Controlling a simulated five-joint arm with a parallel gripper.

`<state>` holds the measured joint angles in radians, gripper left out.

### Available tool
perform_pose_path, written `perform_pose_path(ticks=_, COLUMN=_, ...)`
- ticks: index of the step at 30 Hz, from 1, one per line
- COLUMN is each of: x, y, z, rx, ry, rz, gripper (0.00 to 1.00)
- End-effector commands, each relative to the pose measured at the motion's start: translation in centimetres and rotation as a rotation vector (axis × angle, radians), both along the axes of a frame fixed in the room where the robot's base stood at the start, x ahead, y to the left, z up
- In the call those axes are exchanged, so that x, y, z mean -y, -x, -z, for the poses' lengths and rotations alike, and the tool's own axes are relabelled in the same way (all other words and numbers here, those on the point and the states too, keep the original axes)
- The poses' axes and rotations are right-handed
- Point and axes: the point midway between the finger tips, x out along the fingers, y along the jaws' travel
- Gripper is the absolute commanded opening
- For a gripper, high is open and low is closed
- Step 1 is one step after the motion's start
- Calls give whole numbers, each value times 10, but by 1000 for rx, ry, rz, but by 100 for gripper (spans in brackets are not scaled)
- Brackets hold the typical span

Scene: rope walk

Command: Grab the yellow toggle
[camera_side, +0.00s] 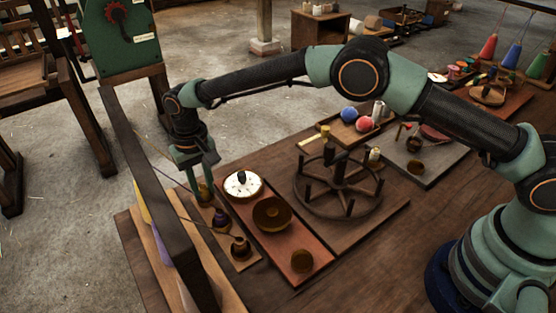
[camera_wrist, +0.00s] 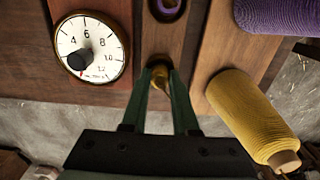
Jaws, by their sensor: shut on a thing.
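The yellow toggle (camera_side: 205,192) stands at the far end of a narrow wooden strip, beside the white dial. In the wrist view the yellow toggle (camera_wrist: 160,75) sits between my fingertips. My gripper (camera_side: 203,188) points down from above and is shut on the toggle. In the wrist view the two fingers of my gripper (camera_wrist: 161,80) close in on it from both sides. The fingers hide part of the toggle in both views.
A purple toggle (camera_side: 221,219) and a brown one (camera_side: 240,245) share the strip. A yellow spool (camera_wrist: 252,115) and a purple spool (camera_wrist: 278,16) lie right in the wrist view.

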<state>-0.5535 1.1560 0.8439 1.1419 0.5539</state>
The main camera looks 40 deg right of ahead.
Motion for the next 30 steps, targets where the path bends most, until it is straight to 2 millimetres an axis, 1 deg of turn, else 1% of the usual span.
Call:
perform_pose_path(ticks=5, x=-1, y=-1, z=-10, rx=3, ry=-2, rz=0, gripper=0)
perform_pose_path(ticks=24, x=0, y=-1, z=-67, rx=2, ry=-1, rz=0, gripper=0)
perform_pose_path(ticks=30, x=0, y=0, z=-80, rx=1, ry=-1, rz=0, gripper=0)
